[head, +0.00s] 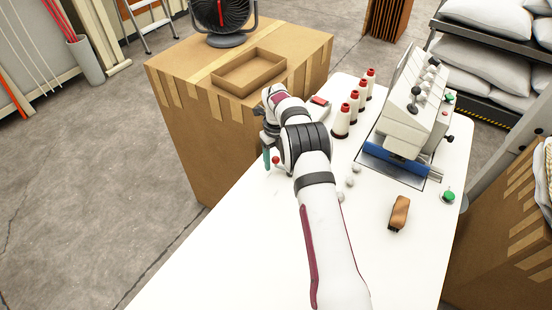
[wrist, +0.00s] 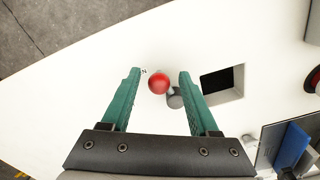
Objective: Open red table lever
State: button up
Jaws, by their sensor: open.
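The red table lever (wrist: 159,83) shows in the wrist view as a red ball knob on the white table, with a grey round part (wrist: 175,98) beside it. In the head view the red knob (head: 276,160) is small, just left of my arm's wrist. My gripper (wrist: 161,75) has two green fingers, open, one on each side of the knob in the wrist view. No contact between fingers and knob shows. In the head view my gripper (head: 266,155) is partly hidden behind my own wrist, with one green finger visible.
The white table (head: 230,255) has a square dark opening (wrist: 220,84) right of the lever. A large cardboard box (head: 180,130) stands behind left.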

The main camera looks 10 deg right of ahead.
jog(key=shift+r, duration=0.1)
notch_tip(320, 180, up, 16)
dwell(0.5)
jog(key=s+a+r+n, duration=0.2)
jog(key=s+r+n, duration=0.35)
jog(key=s, duration=0.35)
jog(key=s+a+r+n, duration=0.2)
jog(key=s+r+n, duration=0.3)
jog(key=s+n, duration=0.25)
jog(key=s+f+n, duration=0.2)
jog(key=s+n, duration=0.2)
jog(key=s, duration=0.4)
jog(key=s+a+f+n+y, duration=0.1)
jog(key=s+f+n, duration=0.1)
jog(key=s+n, duration=0.3)
jog(key=s+a+f+n, duration=0.1)
jog(key=s+n, duration=0.3)
jog(key=s, duration=0.8)
jog(key=shift+s+a+f+y, duration=0.3)
jog(key=shift+f+y, duration=0.1)
jog(key=shift+f, duration=0.4)
